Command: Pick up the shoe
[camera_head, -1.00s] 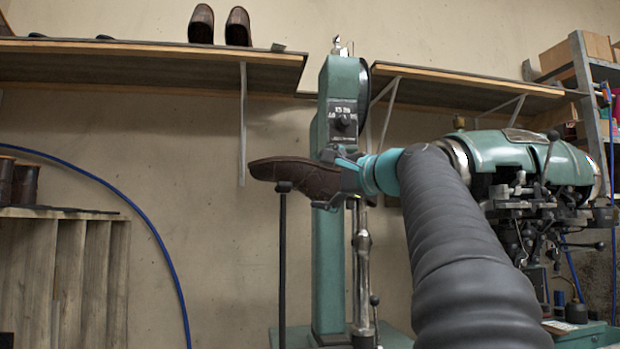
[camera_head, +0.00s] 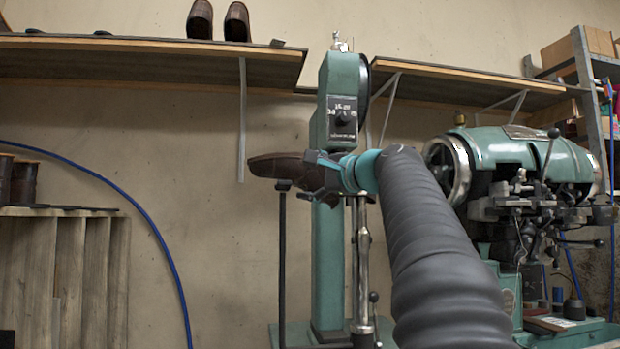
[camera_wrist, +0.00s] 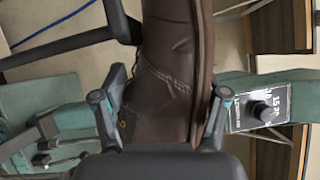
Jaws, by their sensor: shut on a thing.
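A dark brown leather shoe (camera_head: 275,165) lies roughly level at the top of a thin black post (camera_head: 282,230), in front of the green stitching machine. Its toe points left. My gripper (camera_head: 322,170) has come from the right and is shut on the heel end, hiding part of it. In the wrist view the shoe (camera_wrist: 165,85) stands between the two fingers of my gripper (camera_wrist: 165,105), one on each side. The head view does not clearly show whether the shoe still touches the post.
The green machine column (camera_head: 328,265) stands close behind the gripper. A second green machine (camera_head: 525,150) is at the right. A wall shelf (camera_head: 150,62) with more brown shoes (camera_head: 237,22) is above left. A wooden rack (camera_head: 65,265) stands at the left. Bare wall lies left of the post.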

